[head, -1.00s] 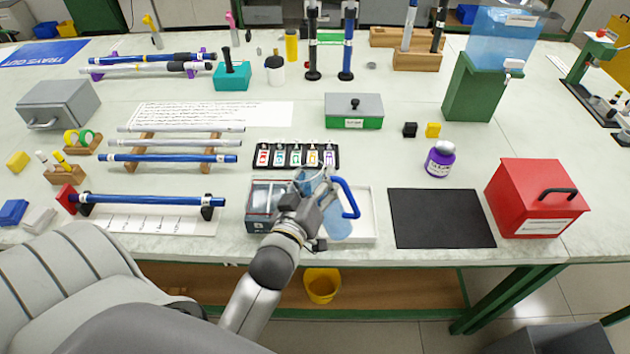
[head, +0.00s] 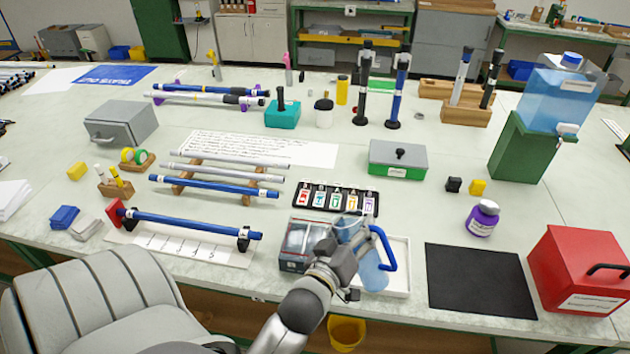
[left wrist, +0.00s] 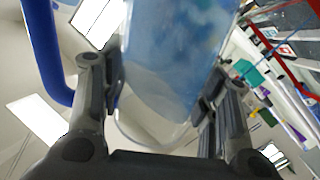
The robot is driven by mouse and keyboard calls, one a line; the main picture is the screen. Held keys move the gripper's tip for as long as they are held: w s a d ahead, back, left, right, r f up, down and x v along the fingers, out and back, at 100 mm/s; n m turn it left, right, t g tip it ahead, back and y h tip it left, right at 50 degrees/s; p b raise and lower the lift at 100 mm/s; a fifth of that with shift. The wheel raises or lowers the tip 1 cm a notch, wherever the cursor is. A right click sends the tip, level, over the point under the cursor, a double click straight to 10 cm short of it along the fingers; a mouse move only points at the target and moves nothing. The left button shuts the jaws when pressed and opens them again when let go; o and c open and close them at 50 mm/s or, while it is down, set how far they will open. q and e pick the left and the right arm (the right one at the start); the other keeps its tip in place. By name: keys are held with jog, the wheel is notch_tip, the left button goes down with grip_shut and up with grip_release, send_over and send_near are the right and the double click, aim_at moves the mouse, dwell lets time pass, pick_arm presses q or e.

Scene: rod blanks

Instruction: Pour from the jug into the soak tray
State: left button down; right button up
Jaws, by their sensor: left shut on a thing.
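The jug (head: 373,272) is clear, with pale blue in it and a blue handle (head: 387,248) on its right. My left gripper (head: 341,257) is shut around its body and hides its middle. The jug leans left, with its mouth near the right side of a clear-walled tray (head: 296,264) with a grey front, which I take for the soak tray. I cannot tell whether liquid is flowing. In the left wrist view the jug (left wrist: 175,60) fills the space between the fingers (left wrist: 160,100). My right gripper is out of view.
A shallow white tray (head: 401,284) lies under the jug. A black mat (head: 480,280) and a red box (head: 580,270) are to the right. A rod on a stand (head: 190,224) is to the left. A yellow bucket (head: 346,333) is below the table edge.

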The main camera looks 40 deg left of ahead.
pick_arm(q)
jog(key=shift+r, duration=0.15)
jog(key=shift+n+p, duration=0.3)
jog(key=shift+p, duration=0.1)
dwell(0.7)
jog(key=shift+p, duration=0.35)
jog(key=shift+f+n, duration=0.2)
jog(key=shift+n, duration=0.1)
dwell(0.5)
